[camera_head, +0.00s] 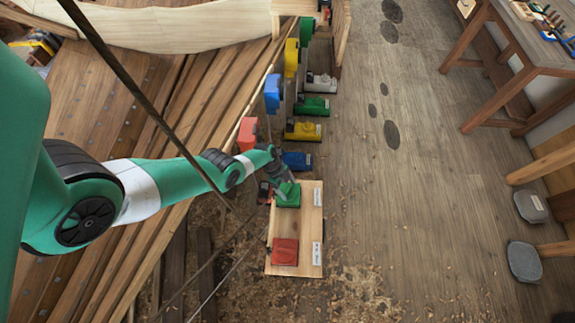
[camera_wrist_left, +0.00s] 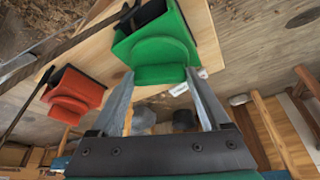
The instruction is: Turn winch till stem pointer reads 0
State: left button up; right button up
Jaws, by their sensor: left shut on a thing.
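A green block-like device (camera_head: 288,200) sits on a pale wooden board (camera_head: 309,232). A red device (camera_head: 284,252) sits on the same board, nearer the bottom of the head view. My left gripper (camera_head: 285,186) comes down on the green device. In the left wrist view my left gripper (camera_wrist_left: 158,74) has its two fingers on either side of the rounded green knob (camera_wrist_left: 160,73) and is shut on it. The red device (camera_wrist_left: 74,95) stands to the left there. I cannot read the labels or make out a stem pointer. My right gripper is not in view.
Blue (camera_head: 297,161), yellow (camera_head: 303,131), green (camera_head: 314,107) and grey (camera_head: 320,83) devices stand in a row beyond the board. The planked hull (camera_head: 150,100) lies left. The plank floor (camera_head: 420,200) to the right is mostly clear, with a workbench (camera_head: 535,50) beyond.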

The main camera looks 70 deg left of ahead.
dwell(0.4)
pick_arm(q)
jog(key=o, duration=1.2)
